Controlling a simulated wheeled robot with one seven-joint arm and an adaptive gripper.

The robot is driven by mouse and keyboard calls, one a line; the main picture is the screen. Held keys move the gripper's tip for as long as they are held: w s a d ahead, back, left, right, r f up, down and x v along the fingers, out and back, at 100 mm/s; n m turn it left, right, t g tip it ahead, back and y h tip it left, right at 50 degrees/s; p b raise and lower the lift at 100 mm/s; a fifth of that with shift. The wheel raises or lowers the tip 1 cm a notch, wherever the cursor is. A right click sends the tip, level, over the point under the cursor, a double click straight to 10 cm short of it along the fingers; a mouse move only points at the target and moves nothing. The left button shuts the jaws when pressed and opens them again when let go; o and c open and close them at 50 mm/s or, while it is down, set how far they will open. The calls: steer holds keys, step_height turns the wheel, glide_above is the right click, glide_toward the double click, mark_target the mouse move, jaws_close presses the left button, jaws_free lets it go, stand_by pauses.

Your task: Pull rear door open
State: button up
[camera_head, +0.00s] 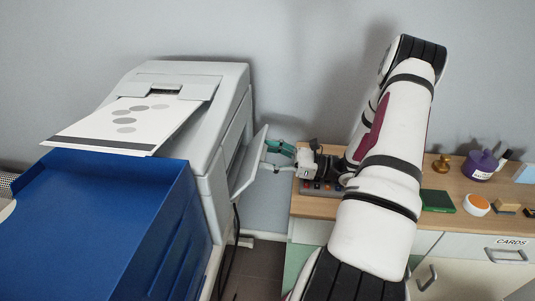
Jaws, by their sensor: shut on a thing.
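The printer (215,123) is a light grey machine at the left centre. Its rear door (249,163) is a pale panel on the printer's right side, standing out at an angle from the body, so it is partly open. My gripper (271,150), with green fingers, is at the door's outer edge and is shut on it. My white arm reaches down to it from the right. The exact contact between the fingers and the door is small and hard to make out.
A wooden-topped cabinet (455,210) stands at the right, with a purple pot (480,165), a green box (437,201) and several small items. A blue cabinet (110,215) stands in front of the printer. Dark cables (234,245) hang below the door.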

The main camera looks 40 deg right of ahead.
steer(key=shift+f, duration=0.25)
steer(key=o, duration=1.7)
steer(key=shift+r, duration=0.15)
step_height(320, 180, up, 10)
